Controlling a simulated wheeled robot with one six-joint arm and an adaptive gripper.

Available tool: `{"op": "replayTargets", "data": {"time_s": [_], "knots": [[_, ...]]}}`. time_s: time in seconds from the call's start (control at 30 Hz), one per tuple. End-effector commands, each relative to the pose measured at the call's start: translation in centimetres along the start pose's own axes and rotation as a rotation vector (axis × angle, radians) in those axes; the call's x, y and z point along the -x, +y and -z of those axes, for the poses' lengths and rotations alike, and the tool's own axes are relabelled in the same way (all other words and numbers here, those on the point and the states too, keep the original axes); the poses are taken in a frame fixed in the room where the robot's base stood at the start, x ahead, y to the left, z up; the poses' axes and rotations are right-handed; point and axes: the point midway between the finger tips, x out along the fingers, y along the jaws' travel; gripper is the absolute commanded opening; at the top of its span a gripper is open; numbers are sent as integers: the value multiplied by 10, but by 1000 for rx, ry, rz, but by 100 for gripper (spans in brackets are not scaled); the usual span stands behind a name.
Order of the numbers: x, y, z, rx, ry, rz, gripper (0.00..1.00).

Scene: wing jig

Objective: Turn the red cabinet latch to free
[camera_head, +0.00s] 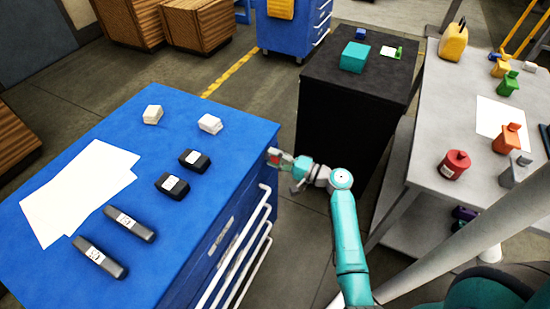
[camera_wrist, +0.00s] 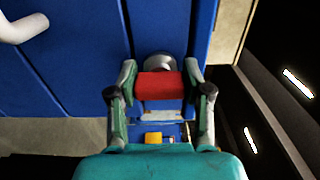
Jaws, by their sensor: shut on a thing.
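The red latch (camera_wrist: 160,85) sits on the blue cabinet's side face, in front of a round grey mount (camera_wrist: 160,61). In the wrist view my gripper (camera_wrist: 160,88) has one finger on each side of the red latch and is shut on it. The latch lies crosswise between the fingers in that view. In the head view my gripper (camera_head: 284,160) is at the right end of the blue cabinet (camera_head: 225,135), just below its top edge. The latch is mostly hidden by the gripper there.
White papers, two white boxes, two black boxes and two dark handheld devices lie on the cabinet top. Long white drawer handles (camera_head: 243,262) stick out below my gripper. A black cabinet (camera_head: 345,120) stands behind my arm. A grey table (camera_head: 430,165) with several coloured containers is at right.

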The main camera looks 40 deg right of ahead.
Motion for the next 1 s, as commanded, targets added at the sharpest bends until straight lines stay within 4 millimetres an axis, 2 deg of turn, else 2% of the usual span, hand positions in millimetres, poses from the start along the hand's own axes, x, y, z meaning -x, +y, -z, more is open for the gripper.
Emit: {"op": "replayTargets", "data": {"time_s": [0.5, 0.53, 0.6, 1.0], "knots": [[0, 2, -1, 16, -1, -2, 15], [0, 2, -1, 16, -1, -2, 57], [0, 2, -1, 16, -1, -2, 74], [4, 1, 0, 16, 1, -1, 75]]}}
